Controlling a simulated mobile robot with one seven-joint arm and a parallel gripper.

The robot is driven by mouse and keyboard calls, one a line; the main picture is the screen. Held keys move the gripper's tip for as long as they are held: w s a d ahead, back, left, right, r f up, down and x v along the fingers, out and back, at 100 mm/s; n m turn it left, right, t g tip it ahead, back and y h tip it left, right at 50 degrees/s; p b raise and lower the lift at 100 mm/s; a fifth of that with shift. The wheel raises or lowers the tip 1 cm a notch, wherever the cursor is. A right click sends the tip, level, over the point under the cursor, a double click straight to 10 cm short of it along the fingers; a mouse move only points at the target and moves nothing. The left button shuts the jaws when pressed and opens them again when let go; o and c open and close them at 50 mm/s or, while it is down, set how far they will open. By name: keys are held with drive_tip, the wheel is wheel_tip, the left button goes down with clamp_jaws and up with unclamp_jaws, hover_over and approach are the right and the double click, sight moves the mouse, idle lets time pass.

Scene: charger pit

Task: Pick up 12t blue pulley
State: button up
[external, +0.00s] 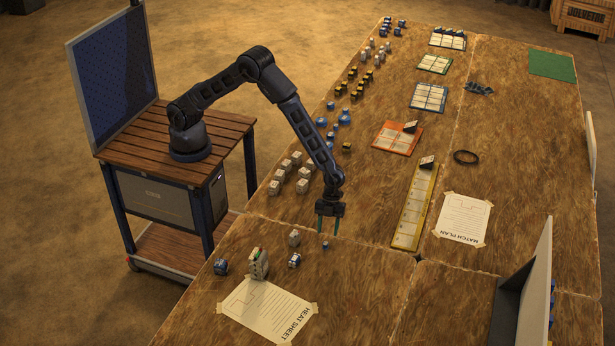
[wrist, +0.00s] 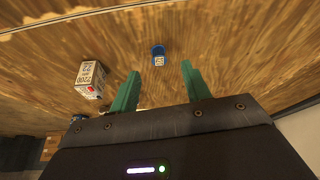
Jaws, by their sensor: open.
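A small blue piece with a pale label, likely the 12t blue pulley (external: 326,245), stands alone on the wooden table; its writing is too small to read. It also shows in the wrist view (wrist: 158,51), beyond my fingertips and roughly centred between them. My gripper (external: 329,226) points down just above and behind it in the external view. In the wrist view my gripper (wrist: 161,72) has its two green fingers apart with nothing between them.
A white labelled block (wrist: 90,79) lies left of the fingers in the wrist view. In the external view, a white block (external: 294,238), a blue-and-white block (external: 294,261) and a taller grey piece (external: 258,264) stand left of the pulley. Right of it the table is clear up to the yellow board (external: 408,232).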

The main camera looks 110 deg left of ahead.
sight(326, 243)
drive_tip(key=shift+x, duration=2.65)
drive_tip(key=shift+d, duration=0.15)
clamp_jaws()
